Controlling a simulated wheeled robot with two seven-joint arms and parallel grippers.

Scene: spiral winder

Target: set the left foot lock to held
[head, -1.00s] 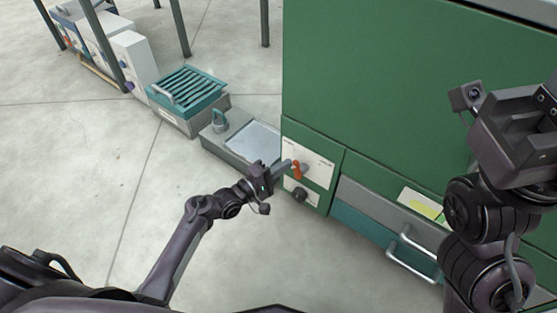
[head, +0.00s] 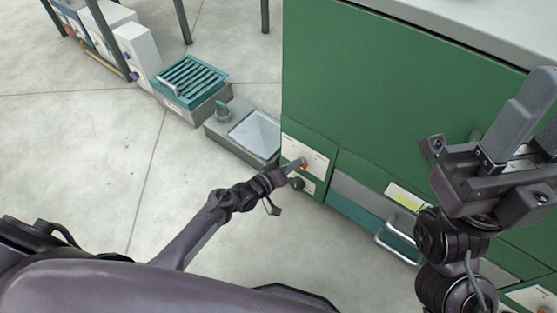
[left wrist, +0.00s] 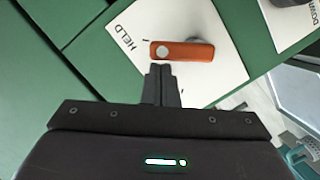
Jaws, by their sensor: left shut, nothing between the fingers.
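The orange lever (left wrist: 186,51) sits on a white plate (left wrist: 213,75) on the green cabinet. In the left wrist view it lies nearly level, its left end close to a tick mark and the word HELD. My left gripper (left wrist: 161,70) is shut and empty, its fingertips just below the lever's left end. I cannot tell whether they touch it. In the head view my left gripper (head: 294,165) reaches the plate (head: 315,155), and only a little of the orange lever (head: 303,164) shows. My right gripper (head: 532,130) is raised at the right, fingers apart, with nothing seen between them.
A drawer handle (head: 395,248) sticks out to the right. A grey box (head: 225,128) stands left of the cabinet. Floor in front is clear.

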